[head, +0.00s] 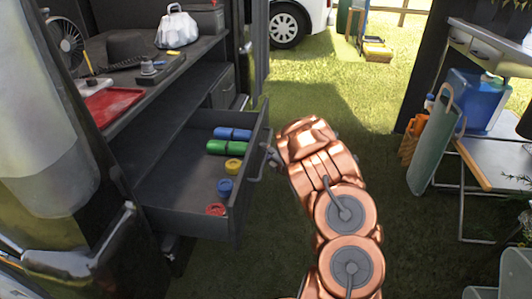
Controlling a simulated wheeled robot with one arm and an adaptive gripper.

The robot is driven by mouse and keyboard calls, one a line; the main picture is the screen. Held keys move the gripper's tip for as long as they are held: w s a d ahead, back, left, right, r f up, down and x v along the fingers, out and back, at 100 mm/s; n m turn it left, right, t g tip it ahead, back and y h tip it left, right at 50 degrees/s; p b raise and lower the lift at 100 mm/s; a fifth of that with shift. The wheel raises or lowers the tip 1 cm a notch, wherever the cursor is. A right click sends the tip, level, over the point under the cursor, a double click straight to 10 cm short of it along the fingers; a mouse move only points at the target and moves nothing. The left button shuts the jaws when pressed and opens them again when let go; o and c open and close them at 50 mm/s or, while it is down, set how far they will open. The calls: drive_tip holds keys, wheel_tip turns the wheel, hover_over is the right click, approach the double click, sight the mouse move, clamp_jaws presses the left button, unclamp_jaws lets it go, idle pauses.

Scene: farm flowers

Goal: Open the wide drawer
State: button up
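The wide dark drawer (180,182) is pulled out from under the workbench at the left, and its inside shows. Several small things lie along its front side: blue and green rolls and yellow, blue and red round pieces. A metal handle (257,170) sits on the outer face of the drawer front. My gripper (270,157) is at this handle, at the end of my copper-coloured arm. The fingers are small and partly hidden by the arm, so I cannot tell if they are closed around the handle.
The workbench top holds a red tray (112,104), a fan (68,45) and a dark hat (128,46). A folding table (500,165) with a blue container (478,94) stands at the right. Grass between the drawer and that table is open, apart from my arm.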

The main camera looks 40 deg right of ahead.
drive_tip(key=s+r, duration=0.1)
drive_tip(key=s, duration=1)
drive_tip(key=shift+s+a+r, duration=0.15)
drive_tip(key=shift+s+r, duration=0.25)
